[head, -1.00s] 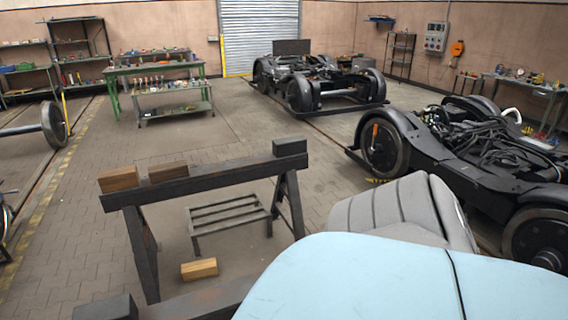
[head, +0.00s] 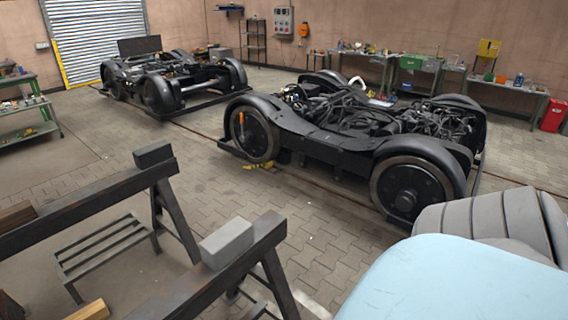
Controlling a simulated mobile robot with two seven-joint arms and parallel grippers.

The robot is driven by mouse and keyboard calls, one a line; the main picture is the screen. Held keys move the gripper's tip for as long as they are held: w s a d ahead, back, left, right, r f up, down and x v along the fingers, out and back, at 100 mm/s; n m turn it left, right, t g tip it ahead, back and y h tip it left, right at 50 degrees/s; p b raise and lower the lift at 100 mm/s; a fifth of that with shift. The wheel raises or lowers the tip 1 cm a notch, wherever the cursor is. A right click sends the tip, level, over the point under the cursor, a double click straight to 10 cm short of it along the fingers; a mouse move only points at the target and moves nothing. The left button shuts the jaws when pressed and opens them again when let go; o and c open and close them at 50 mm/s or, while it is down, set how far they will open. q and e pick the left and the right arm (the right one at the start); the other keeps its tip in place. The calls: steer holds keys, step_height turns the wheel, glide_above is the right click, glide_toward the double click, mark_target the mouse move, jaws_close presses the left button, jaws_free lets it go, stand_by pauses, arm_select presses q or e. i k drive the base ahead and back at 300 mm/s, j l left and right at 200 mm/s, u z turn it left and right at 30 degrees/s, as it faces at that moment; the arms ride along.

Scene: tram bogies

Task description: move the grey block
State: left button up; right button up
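A light grey block (head: 227,243) rests on top of the beam of the nearer dark trestle (head: 212,283), close to that beam's right end. A dark grey block (head: 152,154) sits at the right end of the farther trestle's beam (head: 95,205). My grippers are not in view. A pale blue surface and a grey ribbed arm part of mine fill the lower right of the head view.
A brown wooden block (head: 16,216) lies on the farther trestle, and a yellowish one (head: 88,311) is low at the bottom left. A low slatted stand (head: 105,248) is between the trestles. Two bogies (head: 350,140) (head: 170,78) stand behind. Paved floor (head: 310,235) is open between trestles and bogies.

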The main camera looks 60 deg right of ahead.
mark_target(219, 247)
steer(key=z, duration=1.35)
steer(key=i+j+z, duration=0.55)
steer(key=i+j, duration=0.15)
steer(key=j, duration=0.15)
